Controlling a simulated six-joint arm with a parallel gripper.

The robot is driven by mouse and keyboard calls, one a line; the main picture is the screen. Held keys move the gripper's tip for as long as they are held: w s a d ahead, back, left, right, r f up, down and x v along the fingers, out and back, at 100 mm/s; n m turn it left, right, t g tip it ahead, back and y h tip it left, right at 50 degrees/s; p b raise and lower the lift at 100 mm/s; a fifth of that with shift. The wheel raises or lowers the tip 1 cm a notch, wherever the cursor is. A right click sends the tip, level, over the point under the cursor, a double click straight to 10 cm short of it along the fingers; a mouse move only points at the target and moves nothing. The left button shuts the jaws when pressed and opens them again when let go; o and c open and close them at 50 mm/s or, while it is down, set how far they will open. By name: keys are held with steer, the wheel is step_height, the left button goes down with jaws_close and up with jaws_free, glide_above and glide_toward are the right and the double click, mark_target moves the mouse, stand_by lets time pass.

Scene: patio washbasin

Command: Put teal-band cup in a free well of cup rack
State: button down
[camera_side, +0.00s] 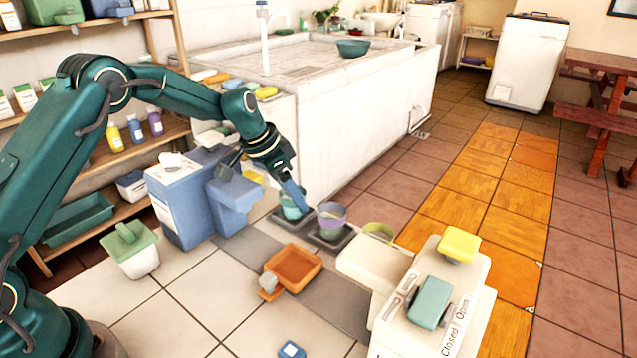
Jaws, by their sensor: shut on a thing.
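My gripper (294,192) points down at the near foot of the white basin block and is shut on a teal cup (290,210), which I take as the teal-band cup. The fingers and the cup overlap, so the grip is partly hidden. The cup is over or in the left part of a dark low holder (328,244), which looks like the cup rack; I cannot tell whether the cup touches it. A purple cup (331,213) stands at the holder's middle part. A green cup (378,231) is farther right, its lower part hidden by a cream block.
An orange tray (293,268) lies in front of the holder. A blue bin (190,200) stands to the left, close to my forearm. The cream block (372,262) with a yellow and a teal piece is at right. Pale floor tiles at the front are mostly free.

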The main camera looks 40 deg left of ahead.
steer(key=shift+c, duration=0.5)
jaws_free()
steer(key=shift+f, duration=0.15)
steer(key=v, duration=1.2)
steer(key=s+d+r+n+y, duration=0.1)
steer(key=s+d+r, duration=0.15)
steer(key=s, duration=0.35)
steer(key=s+d+r+n, duration=0.1)
steer(key=s+d+r, duration=0.15)
steer(key=s, duration=0.45)
steer(key=s+f+n+t, duration=0.1)
steer(key=s+f+n, duration=0.1)
steer(key=s, duration=0.9)
steer(key=shift+d+f+y, duration=0.15)
steer(key=shift+f+y, duration=0.25)
steer(key=shift+f, duration=0.35)
